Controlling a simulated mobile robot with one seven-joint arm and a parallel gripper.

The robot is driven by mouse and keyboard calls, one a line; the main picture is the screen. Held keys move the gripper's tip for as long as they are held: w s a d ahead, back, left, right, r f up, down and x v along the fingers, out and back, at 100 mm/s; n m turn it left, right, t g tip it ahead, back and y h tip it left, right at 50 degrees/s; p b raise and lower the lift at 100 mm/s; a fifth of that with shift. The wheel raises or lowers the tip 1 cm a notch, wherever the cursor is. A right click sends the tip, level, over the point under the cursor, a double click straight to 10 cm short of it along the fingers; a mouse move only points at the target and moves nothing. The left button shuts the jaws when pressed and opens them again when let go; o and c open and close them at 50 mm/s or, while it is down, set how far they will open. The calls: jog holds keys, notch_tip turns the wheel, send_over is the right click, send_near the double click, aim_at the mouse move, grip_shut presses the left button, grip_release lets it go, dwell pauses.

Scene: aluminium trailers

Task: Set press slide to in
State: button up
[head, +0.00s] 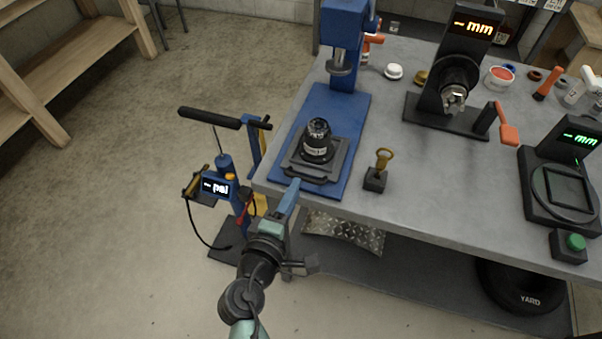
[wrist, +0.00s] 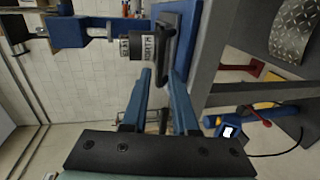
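The press slide (head: 335,172) is a dark plate on the blue base of the press (head: 355,105). It sits toward the front of the base, forward of the ram (head: 341,68). A black cylindrical part with a pale label band (head: 317,143) stands on it. In the wrist view a dark handle-like piece of the slide (wrist: 166,38) shows beside the labelled part (wrist: 138,47). My gripper (head: 293,186) is at the slide's front edge. In the wrist view its two blue fingers (wrist: 160,72) are apart, with their tips close to the slide; contact is unclear.
A blue pump with a black lever and psi display (head: 217,188) stands on the left. Gauges with mm displays (head: 470,75) are on the right.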

aim_at(301, 176)
jog(key=shift+x, duration=2.65)
